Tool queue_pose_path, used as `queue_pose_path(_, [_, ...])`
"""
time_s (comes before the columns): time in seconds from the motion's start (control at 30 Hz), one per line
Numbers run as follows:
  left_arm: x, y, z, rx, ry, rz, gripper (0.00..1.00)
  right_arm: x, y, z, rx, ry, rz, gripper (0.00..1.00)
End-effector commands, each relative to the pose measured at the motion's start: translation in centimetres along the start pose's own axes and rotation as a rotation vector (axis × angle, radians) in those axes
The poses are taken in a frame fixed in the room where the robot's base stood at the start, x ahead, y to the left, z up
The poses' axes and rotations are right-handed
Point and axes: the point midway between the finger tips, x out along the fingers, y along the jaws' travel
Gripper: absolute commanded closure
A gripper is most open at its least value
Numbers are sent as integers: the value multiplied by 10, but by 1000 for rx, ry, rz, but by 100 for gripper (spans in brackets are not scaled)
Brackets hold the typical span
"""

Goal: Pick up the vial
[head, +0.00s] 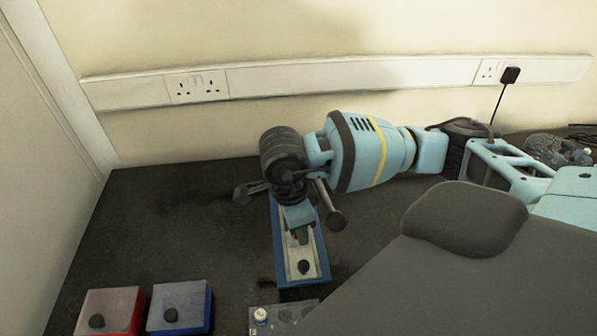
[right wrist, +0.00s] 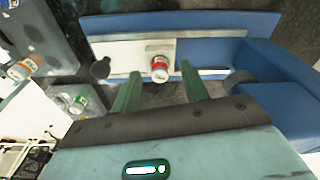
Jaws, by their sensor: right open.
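A vial with a red and white cap (right wrist: 159,68) stands in the pale inset of a blue holder (right wrist: 180,25) in the right wrist view. The green fingers of my right gripper (right wrist: 160,78) are open, one to each side of the vial in the picture. I cannot tell whether their tips are level with it. In the head view my right arm comes in from the right, and my right gripper (head: 300,236) is over the blue holder (head: 318,258). The gripper largely hides the vial there. My left gripper is not in view.
A black knob (head: 304,267) is on the holder. A clear rack (head: 287,316) with a white-capped vial (head: 261,316) is in front. A red box (head: 118,305) and a blue box (head: 188,300) stand at front left.

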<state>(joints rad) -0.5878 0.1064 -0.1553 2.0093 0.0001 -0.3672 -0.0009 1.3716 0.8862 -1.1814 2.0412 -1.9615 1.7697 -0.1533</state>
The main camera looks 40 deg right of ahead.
Motion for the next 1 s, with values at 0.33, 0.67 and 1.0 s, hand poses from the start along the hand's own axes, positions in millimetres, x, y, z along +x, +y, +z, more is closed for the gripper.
queue_pose_path(0.33, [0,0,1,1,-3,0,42,0,0,0,0,-1,-1,76])
queue_pose_path(0.67, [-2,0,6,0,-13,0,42,0,0,0,0,-1,-1,100])
queue_pose_path(1.0, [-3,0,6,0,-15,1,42,-23,-1,-2,0,-4,-5,100])
